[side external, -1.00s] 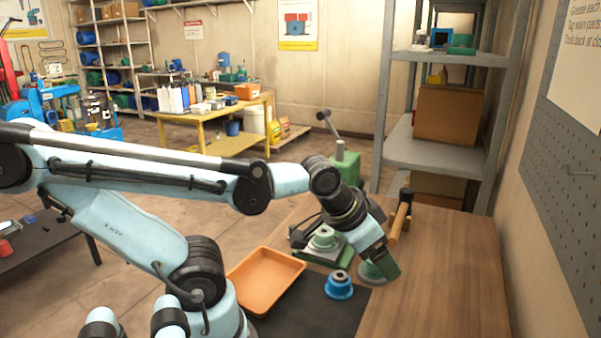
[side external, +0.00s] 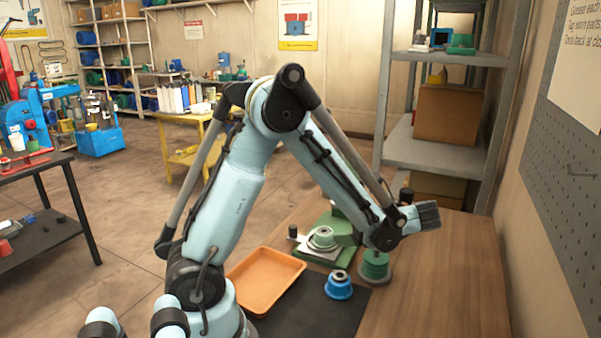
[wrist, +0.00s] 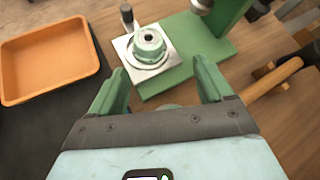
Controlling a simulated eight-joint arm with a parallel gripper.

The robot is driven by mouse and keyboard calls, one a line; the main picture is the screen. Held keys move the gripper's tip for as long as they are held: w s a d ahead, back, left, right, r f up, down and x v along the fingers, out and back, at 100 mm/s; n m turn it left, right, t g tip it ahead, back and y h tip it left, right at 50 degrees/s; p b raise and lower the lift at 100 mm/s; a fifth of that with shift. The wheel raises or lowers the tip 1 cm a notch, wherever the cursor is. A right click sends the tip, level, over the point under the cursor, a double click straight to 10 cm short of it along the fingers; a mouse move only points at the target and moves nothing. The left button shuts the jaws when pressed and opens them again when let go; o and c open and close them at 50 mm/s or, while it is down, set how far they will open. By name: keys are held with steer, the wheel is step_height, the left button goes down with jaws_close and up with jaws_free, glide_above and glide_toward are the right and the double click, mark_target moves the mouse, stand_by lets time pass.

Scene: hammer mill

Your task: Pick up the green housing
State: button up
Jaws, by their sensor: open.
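The green housing (side external: 323,238) is a round, stepped part with a hole in its top. It sits upright on a silver plate over a green base. The wrist view shows the housing (wrist: 150,43) ahead of my fingers, near the top centre. My gripper (wrist: 158,66) is open, with its two green fingers spread apart and nothing seen held between them. The housing lies beyond the fingertips, apart from them. In the side view my wrist is right of the housing, and the fingers cannot be made out clearly.
An orange tray (side external: 266,280) and a blue stepped part (side external: 338,286) lie on or by the dark mat. A green stepped stack on a grey base (side external: 375,268) stands under my wrist. A wooden-handled hammer (wrist: 272,77) lies right of the green base. The table's right side is clear.

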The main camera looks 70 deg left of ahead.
mark_target(326, 232)
steer(key=f+g, duration=0.1)
steer(key=a+f+m+g+y, duration=0.1)
steer(key=shift+s+g+y, duration=0.3)
steer(key=shift+s, duration=0.05)
steer(key=shift+s+f, duration=0.1)
steer(key=x, duration=0.7)
steer(key=shift+a, duration=0.15)
steer(key=shift+c, duration=0.5)
jaws_close()
